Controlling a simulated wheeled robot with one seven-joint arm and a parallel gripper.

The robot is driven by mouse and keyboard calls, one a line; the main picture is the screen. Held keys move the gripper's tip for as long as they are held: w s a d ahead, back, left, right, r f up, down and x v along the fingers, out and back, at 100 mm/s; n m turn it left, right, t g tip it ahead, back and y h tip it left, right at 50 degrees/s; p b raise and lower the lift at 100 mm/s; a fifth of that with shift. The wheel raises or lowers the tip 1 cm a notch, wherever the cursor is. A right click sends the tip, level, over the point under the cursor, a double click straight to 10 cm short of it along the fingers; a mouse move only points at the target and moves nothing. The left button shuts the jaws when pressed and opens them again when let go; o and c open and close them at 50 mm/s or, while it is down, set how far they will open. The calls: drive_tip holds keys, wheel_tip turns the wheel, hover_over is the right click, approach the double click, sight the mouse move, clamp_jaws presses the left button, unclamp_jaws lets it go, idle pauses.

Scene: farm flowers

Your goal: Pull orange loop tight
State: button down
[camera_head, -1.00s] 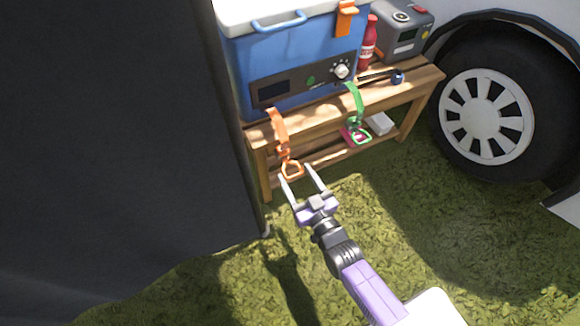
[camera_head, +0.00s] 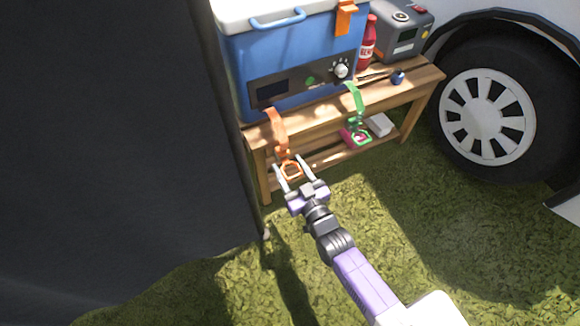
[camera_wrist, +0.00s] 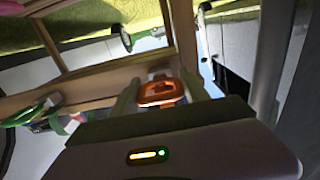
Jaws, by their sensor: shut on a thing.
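The orange loop (camera_head: 290,174) hangs at the lower end of an orange strap (camera_head: 278,128) on the front left of the wooden bench. My gripper (camera_head: 289,163) reaches up to it from below, with one finger on each side. The wrist view shows the orange loop (camera_wrist: 161,93) between the two fingers (camera_wrist: 160,92), and the jaws are shut on it. The exact contact of the fingers on the loop is too small to make out.
A green strap with a loop (camera_head: 359,130) hangs to the right. A blue cooler (camera_head: 295,55), a red bottle (camera_head: 367,45) and a grey device (camera_head: 404,30) stand on the bench (camera_head: 420,83). A dark panel (camera_head: 120,130) is close on the left. Grass is clear in front.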

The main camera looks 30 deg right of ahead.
drive_tip(key=s, duration=0.1)
drive_tip(key=s+p, duration=0.1)
drive_tip(key=s, duration=0.1)
drive_tip(key=s+p, duration=0.1)
drive_tip(key=s, duration=0.1)
drive_tip(key=shift+s+d, duration=0.25)
drive_tip(key=shift+d, duration=0.05)
drive_tip(key=c, duration=0.8)
unclamp_jaws()
drive_tip(key=shift+a, duration=0.1)
drive_tip(key=s+p, duration=0.2)
drive_tip(key=s, duration=0.6)
drive_tip(key=shift+p, duration=0.3)
